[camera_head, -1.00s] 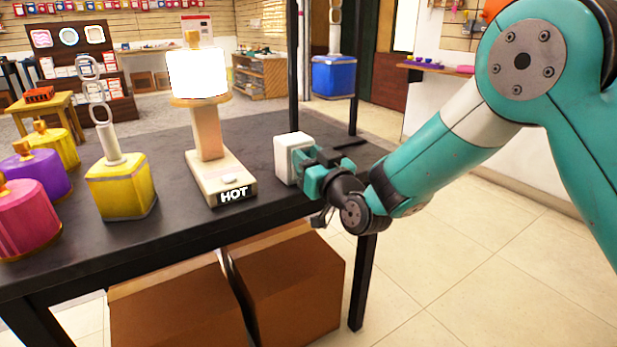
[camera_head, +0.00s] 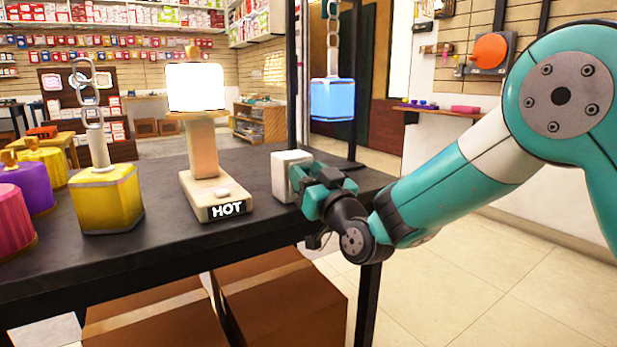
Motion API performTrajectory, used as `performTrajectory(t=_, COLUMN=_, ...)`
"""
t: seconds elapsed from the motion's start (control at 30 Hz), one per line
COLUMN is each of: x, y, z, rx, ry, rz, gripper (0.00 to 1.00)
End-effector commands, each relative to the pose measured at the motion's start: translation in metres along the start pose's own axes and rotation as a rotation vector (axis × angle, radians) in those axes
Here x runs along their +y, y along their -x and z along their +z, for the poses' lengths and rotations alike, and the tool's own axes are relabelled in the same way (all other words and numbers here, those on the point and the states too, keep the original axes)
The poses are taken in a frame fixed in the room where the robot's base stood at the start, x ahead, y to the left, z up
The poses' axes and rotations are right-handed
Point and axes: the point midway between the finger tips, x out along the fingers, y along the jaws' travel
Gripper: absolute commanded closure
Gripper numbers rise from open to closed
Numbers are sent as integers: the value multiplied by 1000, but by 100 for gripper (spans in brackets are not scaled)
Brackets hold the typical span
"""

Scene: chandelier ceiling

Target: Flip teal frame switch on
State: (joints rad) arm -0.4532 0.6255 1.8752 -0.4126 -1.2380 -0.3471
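A white block (camera_head: 281,174) stands on the dark table near its right front edge. My gripper (camera_head: 308,190) is at the right side of this block, very close to or touching it. The gripper's teal parts cover that side, so I cannot see a switch or a separate teal frame there. Whether the fingers are open or shut is not clear. A blue hanging lantern (camera_head: 332,101) behind the table glows bright.
The black table (camera_head: 150,230) has a post at its back right. A yellow lantern (camera_head: 104,200), a purple one (camera_head: 30,187) and a pink one (camera_head: 12,220) stand on the left. Cardboard boxes (camera_head: 285,305) sit below. Floor on the right is clear.

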Motion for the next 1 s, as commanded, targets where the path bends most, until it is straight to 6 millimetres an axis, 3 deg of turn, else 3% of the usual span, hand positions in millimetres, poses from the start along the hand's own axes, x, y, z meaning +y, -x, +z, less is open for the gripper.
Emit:
performTrajectory(t=0.43, x=-1, y=8, z=3, rx=-1, ry=-1, rz=-2, gripper=43)
performTrajectory(t=1.0, x=1, y=115, z=8, rx=1, ry=0, rz=2, gripper=43)
